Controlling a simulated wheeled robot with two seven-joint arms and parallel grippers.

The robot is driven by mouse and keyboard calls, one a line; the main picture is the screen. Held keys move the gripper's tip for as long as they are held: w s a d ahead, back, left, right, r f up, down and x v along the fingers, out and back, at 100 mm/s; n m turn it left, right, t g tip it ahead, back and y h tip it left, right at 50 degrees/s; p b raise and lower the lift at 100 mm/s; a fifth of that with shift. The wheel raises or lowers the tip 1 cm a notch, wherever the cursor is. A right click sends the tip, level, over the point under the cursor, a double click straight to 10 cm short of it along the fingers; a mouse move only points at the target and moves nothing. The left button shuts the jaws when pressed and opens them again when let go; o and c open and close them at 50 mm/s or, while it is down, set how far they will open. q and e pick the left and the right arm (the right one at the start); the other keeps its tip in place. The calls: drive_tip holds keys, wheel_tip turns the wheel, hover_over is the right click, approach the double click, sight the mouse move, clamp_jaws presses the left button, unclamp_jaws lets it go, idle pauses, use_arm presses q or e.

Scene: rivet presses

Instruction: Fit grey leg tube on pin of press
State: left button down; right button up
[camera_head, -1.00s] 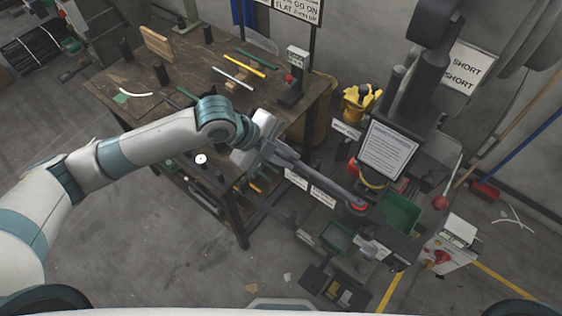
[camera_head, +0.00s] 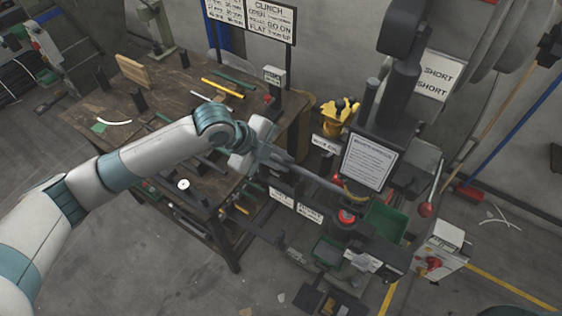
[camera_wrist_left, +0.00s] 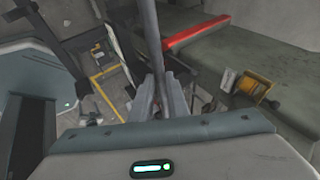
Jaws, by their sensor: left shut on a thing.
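My left gripper (camera_head: 272,153) is shut on the grey leg tube (camera_head: 318,180), which sticks out to the right and slightly down toward the press (camera_head: 396,100). In the left wrist view the fingers (camera_wrist_left: 158,97) close on the tube (camera_wrist_left: 150,35), which runs up out of the picture. The tube's far end lies in front of the press, near the white notice (camera_head: 369,161) and a red button (camera_head: 346,216). I cannot make out the pin, or whether the tube touches the press. My right gripper is not in view.
A wooden workbench (camera_head: 115,95) with rods and blocks stands at left, under my arm. A green bin (camera_head: 386,221) sits at the press's front. A white control box (camera_head: 440,248) stands at right. In the wrist view, a red bar (camera_wrist_left: 197,33) lies right of the tube.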

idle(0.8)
use_arm(q)
drive_tip(key=shift+p, duration=0.35)
idle(0.4)
idle(0.6)
idle(0.4)
drive_tip(key=shift+f+b, duration=0.55)
drive_tip(key=shift+f, duration=0.95)
idle(0.5)
drive_tip(key=c, duration=1.6)
unclamp_jaws()
drive_tip(key=shift+c, duration=0.2)
